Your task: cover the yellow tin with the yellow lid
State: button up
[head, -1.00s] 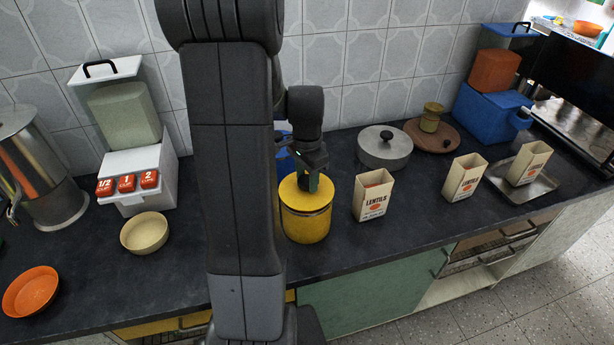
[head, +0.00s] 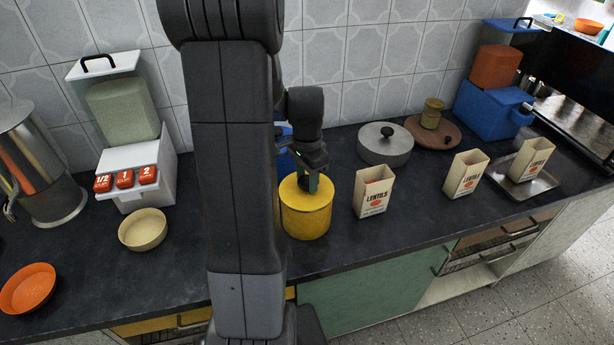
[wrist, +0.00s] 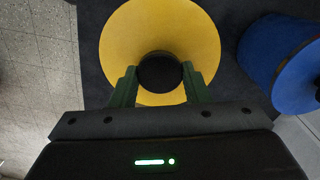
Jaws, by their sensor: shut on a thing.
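The yellow tin (head: 306,222) stands on the dark counter, just right of my arm in the head view. The yellow lid (head: 291,190) is on top of it, lined up with the tin and looking level. No clear gap shows between them. In the wrist view the lid (wrist: 125,45) appears as a wide yellow disc with a dark knob (wrist: 160,72) in its middle. My gripper (head: 309,186) points down over the lid and is shut on that knob, its two green fingers (wrist: 159,84) on either side. The lid hides the tin in the wrist view.
A blue tin (wrist: 272,55) stands close by, mostly hidden behind my arm in the head view. A lentils box (head: 373,192) is close on the right, with a grey lidded pot (head: 385,150) behind. A cream bowl (head: 143,230) is left. Counter in front is clear.

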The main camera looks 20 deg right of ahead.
jog(key=o, duration=1.1)
notch_tip(320, 180, up, 14)
jog(key=shift+f+b, duration=0.1)
jog(key=shift+b, duration=0.3)
notch_tip(320, 180, down, 14)
jog(key=shift+r+p, duration=0.2)
jog(key=shift+p, duration=0.2)
jog(key=shift+r, duration=0.1)
